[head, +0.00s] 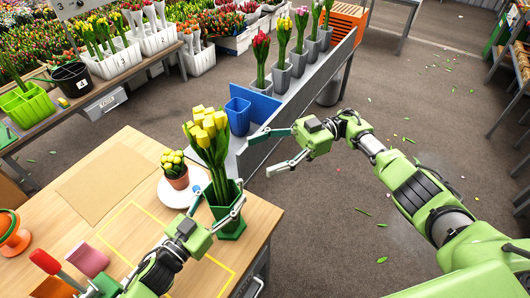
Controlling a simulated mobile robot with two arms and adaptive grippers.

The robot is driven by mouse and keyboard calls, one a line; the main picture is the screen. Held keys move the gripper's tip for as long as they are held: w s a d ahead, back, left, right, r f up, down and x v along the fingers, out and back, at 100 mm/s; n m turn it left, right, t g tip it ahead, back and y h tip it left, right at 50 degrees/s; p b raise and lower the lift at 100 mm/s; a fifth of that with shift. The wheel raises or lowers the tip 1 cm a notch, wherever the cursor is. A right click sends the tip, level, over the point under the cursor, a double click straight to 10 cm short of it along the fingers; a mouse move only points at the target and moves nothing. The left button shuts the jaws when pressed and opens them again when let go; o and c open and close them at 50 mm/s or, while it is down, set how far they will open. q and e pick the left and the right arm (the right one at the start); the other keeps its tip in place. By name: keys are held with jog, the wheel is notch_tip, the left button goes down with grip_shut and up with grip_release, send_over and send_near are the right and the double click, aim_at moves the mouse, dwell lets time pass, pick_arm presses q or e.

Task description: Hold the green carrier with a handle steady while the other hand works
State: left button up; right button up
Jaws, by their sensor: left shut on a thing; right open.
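A dark green carrier (236,228) stands at the right edge of the wooden table, holding a bunch of yellow tulips (209,137). Its handle cannot be made out behind the stems and my fingers. My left gripper (221,200) is shut on the carrier, with one finger across its front and the other at its left side. My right gripper (260,157) is open and empty, apart from the carrier, to the right of the tulips and beside the grey-edged flower stand.
A small potted yellow plant (176,175) stands on a white plate (172,193) left of the carrier. A blue cup (238,117) and several grey tulip pots stand behind. A lime-green divided holder (28,108) is far left. The floor at right is open.

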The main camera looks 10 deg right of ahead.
pick_arm(q)
jog(key=o, duration=1.2)
jog(key=shift+o, duration=0.2)
